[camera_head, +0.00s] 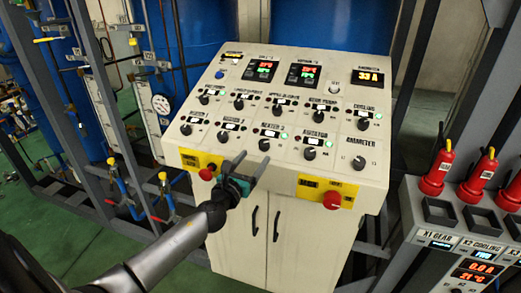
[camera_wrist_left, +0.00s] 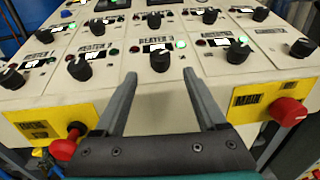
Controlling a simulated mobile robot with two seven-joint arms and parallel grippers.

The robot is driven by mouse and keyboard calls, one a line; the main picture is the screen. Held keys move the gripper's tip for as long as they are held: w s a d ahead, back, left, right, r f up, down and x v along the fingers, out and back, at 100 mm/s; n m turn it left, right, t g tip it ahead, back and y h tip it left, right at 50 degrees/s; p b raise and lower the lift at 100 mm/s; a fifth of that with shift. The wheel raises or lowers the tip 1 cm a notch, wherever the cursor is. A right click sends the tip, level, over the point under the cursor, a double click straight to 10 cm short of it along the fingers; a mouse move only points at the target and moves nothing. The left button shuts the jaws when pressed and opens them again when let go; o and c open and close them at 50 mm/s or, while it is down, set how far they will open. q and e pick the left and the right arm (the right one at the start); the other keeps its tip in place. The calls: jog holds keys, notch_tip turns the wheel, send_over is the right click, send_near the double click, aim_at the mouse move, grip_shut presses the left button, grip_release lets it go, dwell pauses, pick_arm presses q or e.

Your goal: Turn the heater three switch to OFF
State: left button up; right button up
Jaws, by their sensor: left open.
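The heater three switch is a black knob (camera_head: 264,144) in the lower row of the cream control panel, under a label that reads HEATER 3 in the left wrist view. There the knob (camera_wrist_left: 160,61) stands just beyond and between my fingertips, with a lit green lamp at its upper right and a dark red lamp at its upper left. My left gripper (camera_head: 250,163) is open and empty, in front of the panel's lower edge. Its two fingers (camera_wrist_left: 159,76) point at the knob, and I see no contact. My right gripper is not in view.
Neighbouring knobs are close: heater two (camera_wrist_left: 80,67) on the left and another knob (camera_wrist_left: 238,53) on the right. A red knob (camera_head: 206,174) and the red MAIN knob (camera_head: 332,200) stick out from the yellow plates on the front.

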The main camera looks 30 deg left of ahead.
aim_at(262, 148)
pick_arm(q)
jog(key=shift+w+a+b, duration=0.2)
jog(key=shift+w, duration=1.15)
jog(key=shift+w+a+b, duration=0.2)
jog(key=shift+w, duration=1.15)
grip_shut()
